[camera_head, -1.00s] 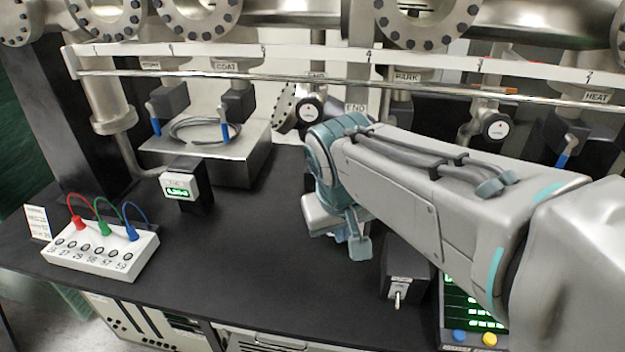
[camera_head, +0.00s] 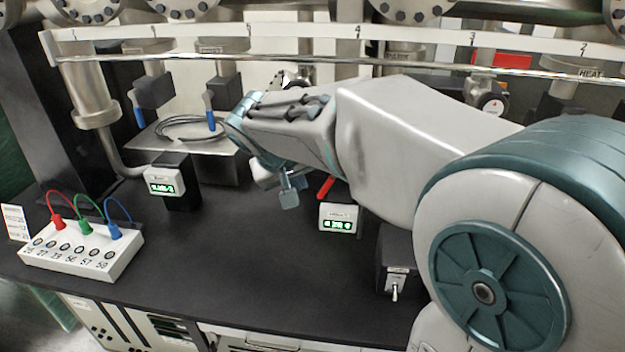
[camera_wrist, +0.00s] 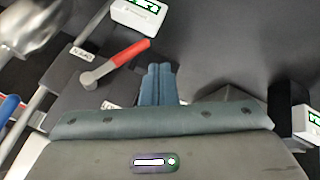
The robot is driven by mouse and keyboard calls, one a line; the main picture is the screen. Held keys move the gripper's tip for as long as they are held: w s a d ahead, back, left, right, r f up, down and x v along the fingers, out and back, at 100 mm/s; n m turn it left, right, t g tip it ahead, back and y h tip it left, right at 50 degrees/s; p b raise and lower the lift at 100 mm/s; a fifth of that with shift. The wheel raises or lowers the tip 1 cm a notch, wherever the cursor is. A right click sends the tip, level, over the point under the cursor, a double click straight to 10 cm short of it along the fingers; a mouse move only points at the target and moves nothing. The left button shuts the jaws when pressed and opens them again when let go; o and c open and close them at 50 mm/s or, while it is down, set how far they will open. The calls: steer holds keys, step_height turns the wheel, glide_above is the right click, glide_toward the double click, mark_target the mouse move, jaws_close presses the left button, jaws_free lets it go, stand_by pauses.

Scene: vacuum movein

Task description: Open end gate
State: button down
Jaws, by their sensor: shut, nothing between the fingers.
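A lever with a red handle and metal hub (camera_wrist: 118,62) sits on a dark block in the wrist view. In the head view only its red end (camera_head: 326,187) shows, right of my gripper (camera_head: 290,190). I cannot read the small label by the lever, so I cannot tell if it is the end gate; the spot where END was marked is behind my arm. My gripper, in the wrist view (camera_wrist: 158,84), is shut and empty. Its fingertips appear just beside the red handle; I cannot tell whether they touch.
A display box (camera_head: 338,218) stands below the red handle, and another display (camera_head: 165,181) stands at left. Blue-handled valves (camera_head: 211,118) and a metal box with a coiled cable are behind left. A switch box (camera_head: 397,280) is at front. The middle bench (camera_head: 250,270) is clear.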

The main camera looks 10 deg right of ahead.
mark_target(321, 190)
steer(key=d+f, duration=0.1)
steer(key=d, duration=0.1)
steer(key=w+d+f, duration=0.1)
steer(key=d, duration=0.1)
steer(key=shift+w+f+p, duration=0.15)
steer(key=shift+w+p, duration=0.05)
steer(key=shift+p, duration=0.1)
